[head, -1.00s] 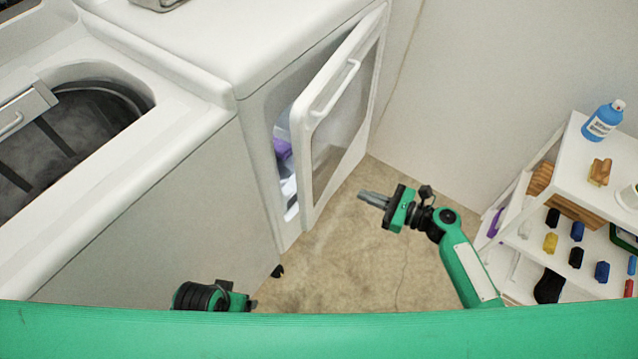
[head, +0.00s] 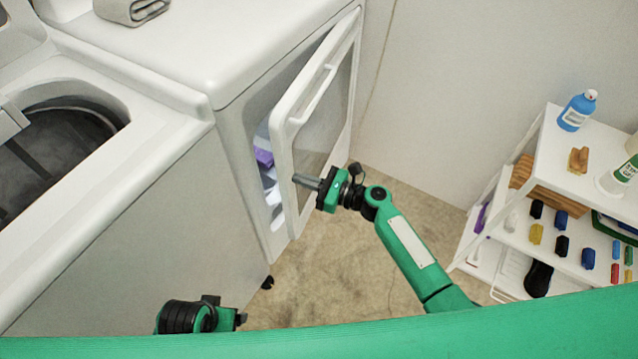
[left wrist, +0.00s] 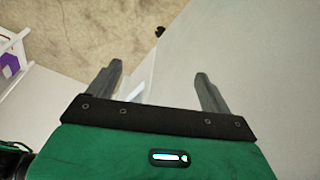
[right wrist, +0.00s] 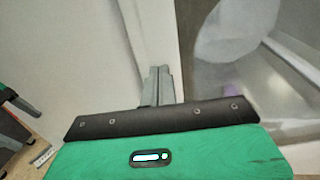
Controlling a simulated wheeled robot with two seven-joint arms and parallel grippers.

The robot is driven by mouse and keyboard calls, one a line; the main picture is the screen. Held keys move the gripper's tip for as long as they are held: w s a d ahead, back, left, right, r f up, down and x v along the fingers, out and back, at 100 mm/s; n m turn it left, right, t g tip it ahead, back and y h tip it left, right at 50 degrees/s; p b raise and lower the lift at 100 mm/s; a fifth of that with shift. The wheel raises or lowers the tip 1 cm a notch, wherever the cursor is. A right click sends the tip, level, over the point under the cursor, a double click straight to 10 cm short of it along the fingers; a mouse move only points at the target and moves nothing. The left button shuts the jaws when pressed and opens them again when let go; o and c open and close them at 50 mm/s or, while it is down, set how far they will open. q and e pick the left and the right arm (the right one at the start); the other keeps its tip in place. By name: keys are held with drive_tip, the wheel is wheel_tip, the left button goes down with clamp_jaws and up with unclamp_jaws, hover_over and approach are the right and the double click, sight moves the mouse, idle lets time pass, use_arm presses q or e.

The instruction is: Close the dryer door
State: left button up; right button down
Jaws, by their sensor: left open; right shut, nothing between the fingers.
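The white dryer (head: 235,60) stands behind the washer with its front door (head: 325,110) partly open. The door has a glass panel and a long white handle (head: 318,95). Purple and white laundry (head: 264,158) shows through the gap. My right gripper (head: 306,182) is shut and empty, its tips at the outer face of the door near its lower free edge; I cannot tell if they touch. My left gripper (left wrist: 160,85) is open and empty, low beside the washer.
The top-loading washer (head: 130,215) stands at the left with its lid open. A white shelf cart (head: 545,160) with bottles, a brush and several small coloured items stands at the right. Bare floor (head: 330,280) lies between.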

drive_tip(key=shift+w+a, duration=0.15)
drive_tip(key=shift+a, duration=0.15)
